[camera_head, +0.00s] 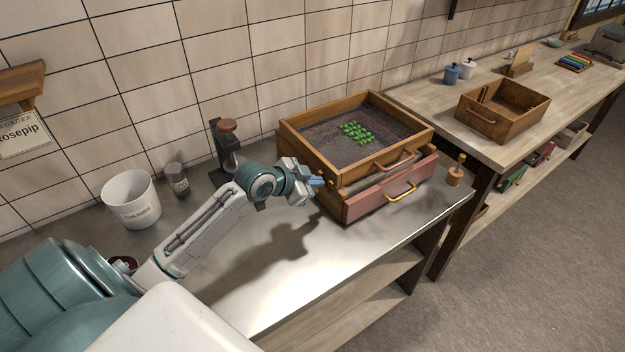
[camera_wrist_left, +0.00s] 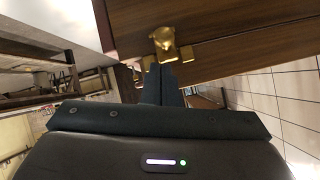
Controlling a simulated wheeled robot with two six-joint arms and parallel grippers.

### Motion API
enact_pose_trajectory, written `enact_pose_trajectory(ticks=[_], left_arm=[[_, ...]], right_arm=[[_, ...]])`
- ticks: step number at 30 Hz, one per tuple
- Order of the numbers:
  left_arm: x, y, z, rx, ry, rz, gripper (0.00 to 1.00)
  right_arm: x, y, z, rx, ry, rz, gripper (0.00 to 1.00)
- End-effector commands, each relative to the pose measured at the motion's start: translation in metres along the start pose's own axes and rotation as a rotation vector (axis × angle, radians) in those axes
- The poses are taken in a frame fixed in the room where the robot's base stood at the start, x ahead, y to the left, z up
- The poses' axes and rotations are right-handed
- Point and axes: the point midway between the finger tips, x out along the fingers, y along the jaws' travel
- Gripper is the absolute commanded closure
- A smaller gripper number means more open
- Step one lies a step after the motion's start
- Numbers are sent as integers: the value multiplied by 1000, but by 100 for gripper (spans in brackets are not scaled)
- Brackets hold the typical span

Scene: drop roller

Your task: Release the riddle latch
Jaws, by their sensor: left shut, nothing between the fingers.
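The riddle (camera_head: 312,156) is a wooden frame with dark mesh, holding a cluster of green pieces (camera_head: 357,132). It sits on a wooden box with a pink drawer (camera_head: 368,203). A brass latch (camera_wrist_left: 165,42) is on the wooden side wall in the left wrist view; in the head view a small brass part (camera_head: 330,182) shows beside my gripper. My left gripper (camera_head: 318,182) is shut and empty at the riddle's near left corner. In the wrist view its fingertips (camera_wrist_left: 160,72) are just below the latch; whether they touch it I cannot tell. My right gripper is out of view.
A white crumbs bucket (camera_head: 132,200), a grey jar (camera_head: 177,180) and a dark stand with a wooden knob (camera_head: 227,140) are along the wall. A small wooden stamp-like tool (camera_head: 455,172) stands right of the drawer. A wooden crate (camera_head: 502,110) is on the right bench. The counter front is clear.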

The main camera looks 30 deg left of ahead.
Motion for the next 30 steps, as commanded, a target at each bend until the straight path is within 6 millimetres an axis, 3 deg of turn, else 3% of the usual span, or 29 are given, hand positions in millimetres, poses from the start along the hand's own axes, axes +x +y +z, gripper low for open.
enact_pose_trajectory(ticks=[6,16,30], left_arm=[[2,0,11,-1,0,0,100],[3,0,12,-1,2,-1,100],[4,3,16,-7,72,-24,100]], right_arm=[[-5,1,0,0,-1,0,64],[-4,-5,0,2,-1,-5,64],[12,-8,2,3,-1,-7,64]])
